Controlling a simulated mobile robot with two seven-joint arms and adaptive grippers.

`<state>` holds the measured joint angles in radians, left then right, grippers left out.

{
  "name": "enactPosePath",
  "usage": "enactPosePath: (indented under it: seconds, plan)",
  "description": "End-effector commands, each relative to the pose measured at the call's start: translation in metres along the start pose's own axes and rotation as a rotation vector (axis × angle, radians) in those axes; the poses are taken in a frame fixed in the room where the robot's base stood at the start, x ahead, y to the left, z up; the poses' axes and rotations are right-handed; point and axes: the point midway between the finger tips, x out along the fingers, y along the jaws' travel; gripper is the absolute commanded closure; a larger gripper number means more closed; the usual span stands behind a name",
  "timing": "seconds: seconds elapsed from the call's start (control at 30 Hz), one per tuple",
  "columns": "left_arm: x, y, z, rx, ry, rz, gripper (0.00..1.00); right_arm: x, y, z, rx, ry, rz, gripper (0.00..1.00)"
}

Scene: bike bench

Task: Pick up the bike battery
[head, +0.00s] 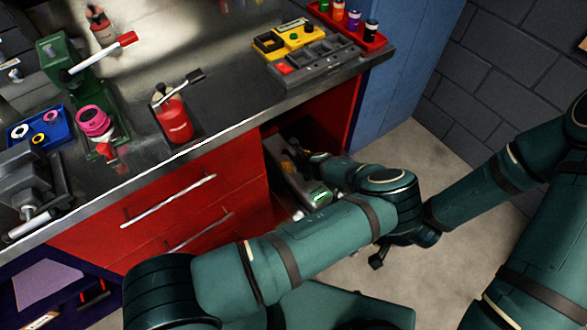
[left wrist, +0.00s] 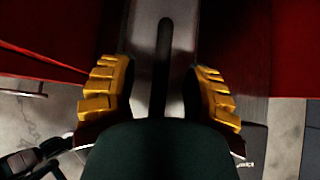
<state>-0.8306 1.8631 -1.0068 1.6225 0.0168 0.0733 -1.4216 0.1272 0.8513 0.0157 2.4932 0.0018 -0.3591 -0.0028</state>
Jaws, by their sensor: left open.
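The bike battery (head: 291,187) looks like a long grey case with a small green light at its near end. It lies in the open bay under the bench, partly covered by my left arm. My left gripper (head: 306,160) is at the battery, its fingertips mostly hidden in the head view. In the left wrist view the gripper (left wrist: 160,75) is open, its yellow finger pads on either side of the grey battery (left wrist: 183,40), which has a dark bar or slot along it. Contact cannot be told. My right gripper (head: 378,258) is partly visible behind my left arm, its jaws unclear.
Red drawers (head: 160,205) stand left of the bay, and a red side wall and blue panel (head: 390,90) right of it. The bench top (head: 225,75) above carries a grey tray, a red bottle and a green stand. Bare floor (head: 430,150) lies to the right.

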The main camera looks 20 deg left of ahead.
Motion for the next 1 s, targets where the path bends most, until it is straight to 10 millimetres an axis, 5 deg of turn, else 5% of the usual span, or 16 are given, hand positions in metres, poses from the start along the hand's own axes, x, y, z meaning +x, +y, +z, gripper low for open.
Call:
enactPosePath:
  seconds: [0.17, 0.33, 1.0]
  plan:
    - [-0.0003, -0.0001, 0.0005, 0.000, 0.000, 0.000, 0.52, -0.0006, -0.0001, 0.0000, 0.000, 0.000, 0.000, 0.53]
    - [-0.0004, -0.0001, 0.0005, 0.000, 0.000, 0.000, 1.00, -0.0006, 0.0000, 0.0000, 0.000, 0.000, 0.000, 0.53]
    - [-0.0080, -0.0022, 0.0091, -0.002, -0.003, -0.004, 1.00, -0.0037, -0.0013, 0.0000, 0.000, -0.001, 0.000, 0.53]
